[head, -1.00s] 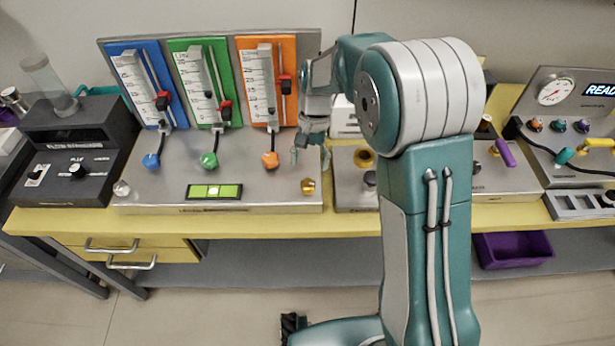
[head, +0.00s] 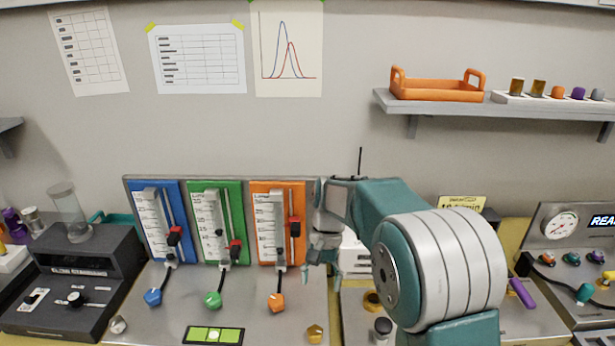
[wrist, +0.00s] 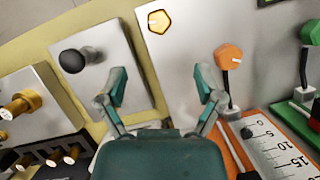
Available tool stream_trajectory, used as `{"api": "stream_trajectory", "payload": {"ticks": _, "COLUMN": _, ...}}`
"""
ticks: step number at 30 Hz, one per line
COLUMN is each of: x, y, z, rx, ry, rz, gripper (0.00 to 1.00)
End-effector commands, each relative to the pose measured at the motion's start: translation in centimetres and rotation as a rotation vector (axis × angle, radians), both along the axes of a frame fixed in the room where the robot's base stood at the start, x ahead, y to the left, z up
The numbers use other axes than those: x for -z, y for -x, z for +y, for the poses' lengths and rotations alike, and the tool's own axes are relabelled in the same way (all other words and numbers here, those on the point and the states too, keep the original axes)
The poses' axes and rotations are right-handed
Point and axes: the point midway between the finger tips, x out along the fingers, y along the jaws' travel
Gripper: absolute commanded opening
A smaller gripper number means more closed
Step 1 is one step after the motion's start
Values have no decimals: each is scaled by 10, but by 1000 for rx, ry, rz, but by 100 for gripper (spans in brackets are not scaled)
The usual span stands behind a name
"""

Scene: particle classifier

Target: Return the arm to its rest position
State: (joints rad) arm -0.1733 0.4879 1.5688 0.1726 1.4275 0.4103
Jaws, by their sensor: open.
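My arm reaches over the bench in the head view. My gripper (head: 321,280) hangs just right of the orange flowmeter panel (head: 278,225), with nothing between its fingers. In the wrist view my gripper (wrist: 161,92) is open, its two teal fingers spread apart and empty. Below and beyond the fingers are the grey panel with a gold knob (wrist: 159,21) and an orange knob (wrist: 228,57) to the right. A black knob (wrist: 72,61) is left of the fingers. I see no contact with any of these.
Blue (head: 157,225) and green (head: 216,225) flowmeter panels stand left of the orange one. A dark instrument box (head: 75,285) is at far left. A gauge panel (head: 575,250) is at right. A wall shelf (head: 540,108) holds an orange tray (head: 437,92).

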Motion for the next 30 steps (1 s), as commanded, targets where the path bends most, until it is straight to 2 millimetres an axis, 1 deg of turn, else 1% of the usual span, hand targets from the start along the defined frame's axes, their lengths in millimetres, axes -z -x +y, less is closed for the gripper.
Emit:
{"api": "stream_trajectory", "payload": {"ticks": 5, "x": -37, "y": 22, "z": -19, "rx": -23, "ry": -9, "rz": -112, "gripper": 85}}
{"api": "stream_trajectory", "payload": {"ticks": 9, "x": -64, "y": 47, "z": -35, "rx": -51, "ry": -11, "rz": -219, "gripper": 85}}
{"api": "stream_trajectory", "payload": {"ticks": 15, "x": -93, "y": 88, "z": -57, "rx": -95, "ry": -2, "rz": -369, "gripper": 85}}
{"api": "stream_trajectory", "payload": {"ticks": 18, "x": -104, "y": 109, "z": -68, "rx": -117, "ry": 7, "rz": -443, "gripper": 85}}
{"api": "stream_trajectory", "payload": {"ticks": 22, "x": -113, "y": 138, "z": -80, "rx": -148, "ry": 24, "rz": -538, "gripper": 85}}
{"api": "stream_trajectory", "payload": {"ticks": 26, "x": -117, "y": 166, "z": -91, "rx": -180, "ry": 47, "rz": -633, "gripper": 85}}
{"api": "stream_trajectory", "payload": {"ticks": 30, "x": -116, "y": 196, "z": -102, "rx": -217, "ry": 78, "rz": -733, "gripper": 85}}
